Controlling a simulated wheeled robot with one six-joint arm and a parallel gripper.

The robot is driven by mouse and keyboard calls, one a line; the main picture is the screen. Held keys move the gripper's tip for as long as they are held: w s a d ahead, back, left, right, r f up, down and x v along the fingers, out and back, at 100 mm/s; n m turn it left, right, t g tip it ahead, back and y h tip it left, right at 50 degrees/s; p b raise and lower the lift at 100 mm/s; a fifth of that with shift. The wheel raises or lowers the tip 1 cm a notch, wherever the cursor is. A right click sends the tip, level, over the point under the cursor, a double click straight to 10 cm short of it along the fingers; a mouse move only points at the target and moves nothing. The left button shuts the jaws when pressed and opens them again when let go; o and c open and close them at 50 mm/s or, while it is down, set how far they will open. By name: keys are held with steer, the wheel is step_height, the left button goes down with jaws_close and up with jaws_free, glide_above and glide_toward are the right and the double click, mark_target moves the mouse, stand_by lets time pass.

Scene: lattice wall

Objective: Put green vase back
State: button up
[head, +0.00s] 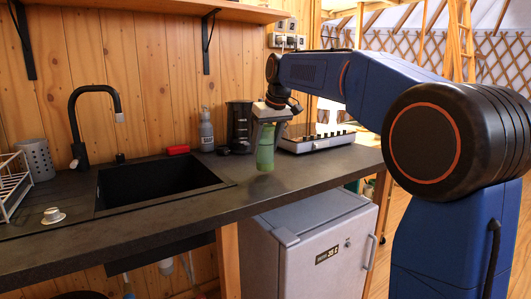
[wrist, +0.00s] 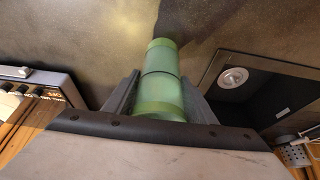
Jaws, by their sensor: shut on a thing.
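The green vase (head: 265,151) is a slim, translucent green cylinder. It stands upright at the counter's front part, between the sink and the cooktop-like appliance. My gripper (head: 268,122) comes from above and is shut on its upper part. In the wrist view the vase (wrist: 160,62) lies between my two dark fingers, its far end toward the counter top. I cannot tell whether its base touches the counter or hangs just above it.
The black sink (head: 155,182) is left of the vase. A dark jug (head: 238,125), a grey bottle (head: 206,130) and a flat appliance (head: 316,141) stand behind. A small white cup (head: 53,215) and a rack (head: 12,185) are at left. A fridge (head: 310,245) is below the counter.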

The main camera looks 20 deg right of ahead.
mark_target(271, 129)
steer(key=shift+f, duration=1.2)
steer(key=shift+s+f, duration=0.1)
steer(key=o, duration=1.4)
steer(key=shift+c, duration=0.2)
steer(key=v, duration=1.2)
